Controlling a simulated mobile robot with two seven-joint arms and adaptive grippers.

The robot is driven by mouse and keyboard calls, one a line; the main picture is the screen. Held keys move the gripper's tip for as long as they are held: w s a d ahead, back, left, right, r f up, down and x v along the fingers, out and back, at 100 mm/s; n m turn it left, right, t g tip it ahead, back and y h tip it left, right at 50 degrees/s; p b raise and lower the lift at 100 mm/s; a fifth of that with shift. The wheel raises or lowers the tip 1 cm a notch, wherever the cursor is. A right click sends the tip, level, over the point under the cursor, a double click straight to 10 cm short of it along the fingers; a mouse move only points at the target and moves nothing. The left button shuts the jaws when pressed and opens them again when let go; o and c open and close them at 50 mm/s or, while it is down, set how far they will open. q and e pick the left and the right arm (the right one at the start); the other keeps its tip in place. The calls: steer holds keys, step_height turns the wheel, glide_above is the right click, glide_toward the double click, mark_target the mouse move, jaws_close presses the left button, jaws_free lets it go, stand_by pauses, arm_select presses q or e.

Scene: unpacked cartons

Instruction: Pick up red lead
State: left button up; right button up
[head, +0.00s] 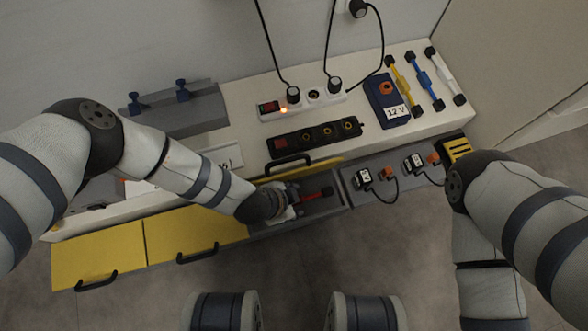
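A red lead (318,195) with a dark end lies in an open grey drawer (328,207) below the bench's front edge. Its left part is hidden by my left gripper (293,197), which reaches into the drawer from the left. The fingers are small and dark against the drawer, so I cannot tell whether they are open or shut, or touch the lead. My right arm bends down at the right side, and its gripper is out of view.
On the bench (235,100) are a black socket strip (315,136), a white strip with plugs (300,104), a blue 12 V box (387,100) and yellow, blue and white leads (425,78). Two plugs with cables (363,179) sit right of the drawer. Yellow drawer fronts (195,235) stand left.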

arm_select(q)
steer(key=shift+r, duration=0.1)
jaws_close()
arm_select(e)
steer(key=shift+r, duration=0.1)
